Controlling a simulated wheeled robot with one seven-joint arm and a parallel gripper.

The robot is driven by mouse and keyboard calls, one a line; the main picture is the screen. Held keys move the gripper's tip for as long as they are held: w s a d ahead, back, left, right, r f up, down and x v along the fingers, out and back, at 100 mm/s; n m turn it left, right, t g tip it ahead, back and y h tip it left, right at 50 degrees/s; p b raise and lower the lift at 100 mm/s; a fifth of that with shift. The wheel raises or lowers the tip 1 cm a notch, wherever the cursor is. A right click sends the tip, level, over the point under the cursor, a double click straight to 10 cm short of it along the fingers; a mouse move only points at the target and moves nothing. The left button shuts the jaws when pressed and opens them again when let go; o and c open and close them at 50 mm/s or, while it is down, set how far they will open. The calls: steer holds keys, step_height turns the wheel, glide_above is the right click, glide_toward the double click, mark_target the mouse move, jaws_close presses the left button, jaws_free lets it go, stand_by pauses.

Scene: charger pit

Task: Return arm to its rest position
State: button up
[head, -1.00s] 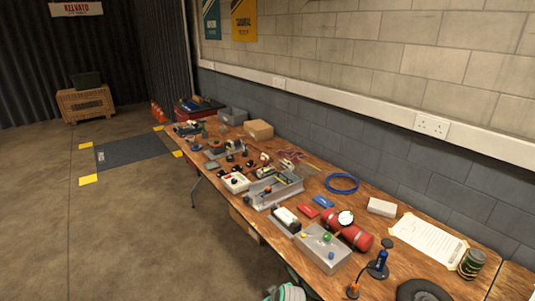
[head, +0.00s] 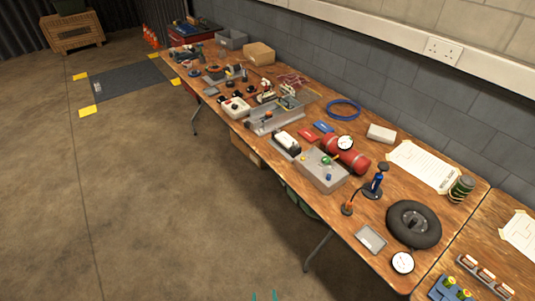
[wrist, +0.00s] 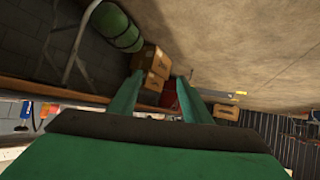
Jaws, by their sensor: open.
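My gripper shows in the wrist view (wrist: 165,105) as two green fingers spread apart with nothing between them. In the head view only the green tips of my gripper (head: 265,296) show at the bottom edge, over the bare concrete floor and left of the workbench. The rest of my arm is out of the head view. The wrist view looks past the fingers to cardboard boxes (wrist: 153,62) and a green cylinder (wrist: 117,27) by the bench, with the picture turned over.
A long wooden workbench (head: 385,262) runs along the wall. It holds a red cylinder (head: 340,153), a grey box (head: 318,172), a black tyre (head: 413,225) and several small items. A bench leg (head: 318,250) stands near my gripper. The floor (head: 150,200) to the left is clear.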

steer(key=s+d+r+m+t, duration=0.1)
steer(key=s+r+t, duration=0.3)
steer(key=s+r, duration=1.4)
step_height(320, 180, up, 4)
steer(key=shift+s+f+m, duration=0.1)
steer(key=shift+s+m, duration=0.3)
